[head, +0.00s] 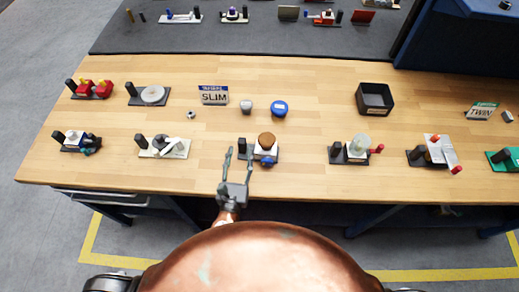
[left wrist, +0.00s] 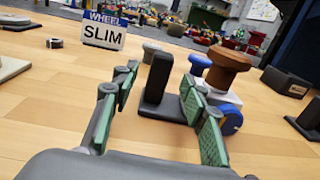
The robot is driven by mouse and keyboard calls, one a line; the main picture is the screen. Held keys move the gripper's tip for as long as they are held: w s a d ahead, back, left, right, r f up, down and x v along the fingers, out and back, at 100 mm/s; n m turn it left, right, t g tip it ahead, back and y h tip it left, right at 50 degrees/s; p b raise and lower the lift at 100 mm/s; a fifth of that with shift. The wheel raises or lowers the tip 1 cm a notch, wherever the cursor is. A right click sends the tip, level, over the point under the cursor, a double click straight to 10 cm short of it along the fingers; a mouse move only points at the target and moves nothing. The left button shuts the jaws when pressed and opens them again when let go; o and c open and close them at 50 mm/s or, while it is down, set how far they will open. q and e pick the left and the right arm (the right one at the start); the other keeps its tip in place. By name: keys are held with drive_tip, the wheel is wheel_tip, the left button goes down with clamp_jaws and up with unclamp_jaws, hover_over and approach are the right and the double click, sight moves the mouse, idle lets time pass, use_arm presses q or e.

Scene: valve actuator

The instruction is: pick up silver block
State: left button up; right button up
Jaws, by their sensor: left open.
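No object is plainly a silver block. A small grey rounded block (head: 246,106) stands on the table beside a blue round object; part of it shows in the left wrist view (left wrist: 150,47) behind a black post. A small silver nut-like piece (head: 191,114) lies left of it, also in the left wrist view (left wrist: 55,43). A tiny grey block (head: 508,116) lies at the far right. My left gripper (head: 238,154) is open and empty near the front edge, short of these pieces. In the left wrist view its fingers spread either side of the black post (left wrist: 157,78). My right gripper is out of view.
A valve with a brown knob (head: 267,140) stands close to the right of my left gripper. The SLIM sign (head: 213,95) is farther back. A black tray (head: 375,98) stands to the right. Several mounted fixtures line the table; bare wood lies between them.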

sight(241, 147)
use_arm(q)
drive_tip(key=w, duration=0.5)
drive_tip(key=shift+d+r, duration=0.15)
drive_tip(key=shift+c, duration=0.6)
drive_tip(key=shift+s, duration=0.1)
clamp_jaws()
drive_tip(key=shift+r, duration=0.1)
